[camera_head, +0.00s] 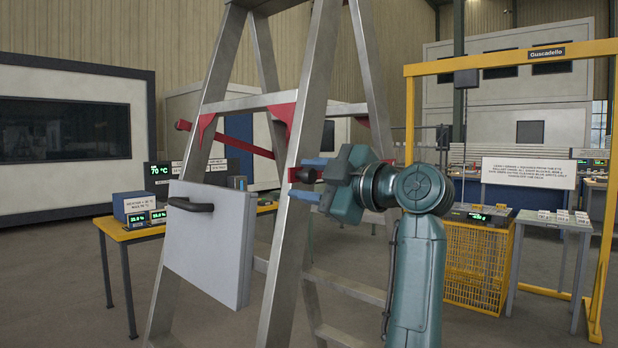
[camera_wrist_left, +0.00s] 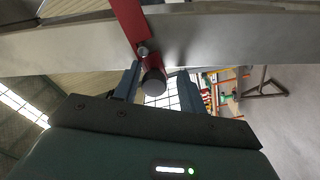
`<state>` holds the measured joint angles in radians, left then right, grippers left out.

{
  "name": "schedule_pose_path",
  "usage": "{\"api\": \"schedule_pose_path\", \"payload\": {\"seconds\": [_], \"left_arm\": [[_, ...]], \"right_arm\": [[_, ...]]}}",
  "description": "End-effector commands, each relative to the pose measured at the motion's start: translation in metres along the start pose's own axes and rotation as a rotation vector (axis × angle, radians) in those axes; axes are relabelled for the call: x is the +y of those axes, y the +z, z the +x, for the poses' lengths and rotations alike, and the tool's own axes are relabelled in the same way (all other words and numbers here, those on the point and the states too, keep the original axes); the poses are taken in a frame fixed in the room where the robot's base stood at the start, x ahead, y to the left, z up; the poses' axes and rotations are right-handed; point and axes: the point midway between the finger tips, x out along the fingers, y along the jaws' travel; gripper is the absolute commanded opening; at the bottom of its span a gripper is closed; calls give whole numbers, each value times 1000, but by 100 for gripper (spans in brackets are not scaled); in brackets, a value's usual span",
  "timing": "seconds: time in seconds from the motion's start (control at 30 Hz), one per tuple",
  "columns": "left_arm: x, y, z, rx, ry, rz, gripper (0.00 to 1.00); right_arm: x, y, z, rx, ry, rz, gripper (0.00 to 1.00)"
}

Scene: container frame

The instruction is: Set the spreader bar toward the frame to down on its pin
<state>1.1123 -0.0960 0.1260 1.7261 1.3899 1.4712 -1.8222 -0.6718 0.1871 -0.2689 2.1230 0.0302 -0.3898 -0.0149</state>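An aluminium A-frame stepladder (camera_head: 305,130) stands in front of me. A red spreader bar (camera_head: 232,139) slants up to the left across it, its far end high and clear of the left rail. Its near part passes behind the front rail. In the left wrist view the red bar (camera_wrist_left: 130,22) runs down over the metal rail to a dark round knob (camera_wrist_left: 153,82). My left gripper (camera_head: 309,178) is open, with its blue fingers on either side of the knob; gaps show in the wrist view (camera_wrist_left: 157,90). The receiving pin is not identifiable. My right gripper is out of view.
A pale panel with a black handle (camera_head: 208,245) stands at the ladder's left front. A yellow table (camera_head: 130,233) with display boxes is behind it. A yellow gantry frame (camera_head: 500,62) and mesh cage (camera_head: 478,265) stand at right.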

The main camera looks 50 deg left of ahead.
Motion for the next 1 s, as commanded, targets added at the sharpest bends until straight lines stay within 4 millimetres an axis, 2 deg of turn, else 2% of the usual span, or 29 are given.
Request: {"api": "schedule_pose_path", "payload": {"seconds": [0.1, 0.33, 0.47, 0.8, 1.0], "left_arm": [[0, 1, 0, -2, 0, 2, 48], [0, 0, -2, 0, 2, -2, 48], [0, 1, -13, -3, 4, -2, 48], [0, 2, -86, -5, 5, 1, 48], [0, 2, -119, -5, 2, 2, 48]], "right_arm": [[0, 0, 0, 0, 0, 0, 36], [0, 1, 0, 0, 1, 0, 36], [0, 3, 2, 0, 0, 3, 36], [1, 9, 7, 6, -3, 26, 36], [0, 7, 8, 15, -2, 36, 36]]}}
